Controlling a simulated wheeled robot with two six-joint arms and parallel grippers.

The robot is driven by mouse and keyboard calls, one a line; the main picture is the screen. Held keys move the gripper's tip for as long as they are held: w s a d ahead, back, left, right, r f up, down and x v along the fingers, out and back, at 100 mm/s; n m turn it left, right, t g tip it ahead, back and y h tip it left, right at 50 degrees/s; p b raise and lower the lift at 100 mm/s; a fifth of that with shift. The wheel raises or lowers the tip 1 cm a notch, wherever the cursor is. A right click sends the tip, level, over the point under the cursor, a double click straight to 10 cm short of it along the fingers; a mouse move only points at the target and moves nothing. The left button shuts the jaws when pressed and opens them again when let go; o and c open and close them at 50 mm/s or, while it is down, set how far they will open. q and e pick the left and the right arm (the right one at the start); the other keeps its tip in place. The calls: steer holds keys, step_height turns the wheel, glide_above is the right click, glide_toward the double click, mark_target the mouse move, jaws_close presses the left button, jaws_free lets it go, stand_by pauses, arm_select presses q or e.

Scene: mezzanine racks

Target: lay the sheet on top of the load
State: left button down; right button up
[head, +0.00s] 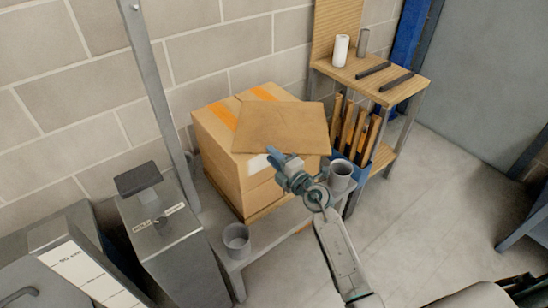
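The sheet (281,125) is a flat brown cardboard rectangle. It lies over or just above the top of the load (222,160), a stack of cardboard with orange tape and a white label. The sheet is skewed to the load, covers its right part and reaches past its right side. Whether it rests flat cannot be told. My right gripper (272,158) is at the near edge of the sheet and appears shut on it; the fingertips are small and partly hidden. My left gripper is not in view.
The load stands on a low grey bench (262,250) with a grey cup (237,238) in front and another cup (340,174) at right. A grey post (160,95) rises at left. A wooden shelf unit (410,92) with a white cylinder stands behind right.

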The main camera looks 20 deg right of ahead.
steer(key=shift+r, duration=0.1)
